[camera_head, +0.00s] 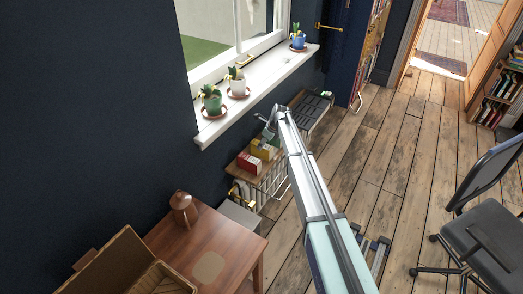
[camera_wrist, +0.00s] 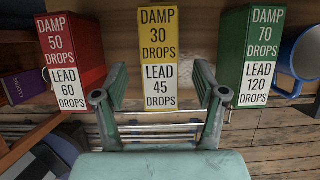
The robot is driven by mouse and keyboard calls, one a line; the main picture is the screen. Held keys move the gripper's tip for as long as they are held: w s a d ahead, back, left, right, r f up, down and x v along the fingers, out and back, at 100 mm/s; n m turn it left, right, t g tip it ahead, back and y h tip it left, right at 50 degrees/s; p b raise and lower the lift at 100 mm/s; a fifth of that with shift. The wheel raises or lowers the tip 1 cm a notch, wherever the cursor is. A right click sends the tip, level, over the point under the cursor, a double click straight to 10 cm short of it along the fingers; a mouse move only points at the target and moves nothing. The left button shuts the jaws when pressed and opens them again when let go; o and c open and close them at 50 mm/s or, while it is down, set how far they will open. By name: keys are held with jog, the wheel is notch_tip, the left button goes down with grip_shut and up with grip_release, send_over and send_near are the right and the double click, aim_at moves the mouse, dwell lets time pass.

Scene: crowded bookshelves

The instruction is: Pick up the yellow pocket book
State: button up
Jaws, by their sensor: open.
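The yellow pocket book (camera_wrist: 159,57) stands upright in the middle of the wrist view. Its spine faces me and reads "DAMP 30 DROPS, LEAD 45". My gripper (camera_wrist: 160,82) is open and empty, with one finger on each side of the lower part of the yellow spine in the picture. I cannot tell how far the fingertips are from the book. In the head view the yellow book (camera_head: 262,150) sits on a low wooden shelf below the windowsill, close to my gripper (camera_head: 268,122).
A red book (camera_wrist: 73,60) stands left of the yellow one and a green book (camera_wrist: 250,57) right, with gaps between. A blue mug (camera_wrist: 302,55) is at the far right. The windowsill (camera_head: 225,112) with potted plants runs above the shelf. A wooden table (camera_head: 225,240) stands nearer.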

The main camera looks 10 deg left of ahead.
jog(key=p+x, duration=0.1)
jog(key=x, duration=0.2)
jog(key=shift+f+p, duration=0.2)
jog(key=shift+p, duration=0.1)
jog(key=shift+a+f, duration=0.15)
jog(key=shift+f, duration=0.3)
jog(key=shift+f, duration=0.25)
grip_shut()
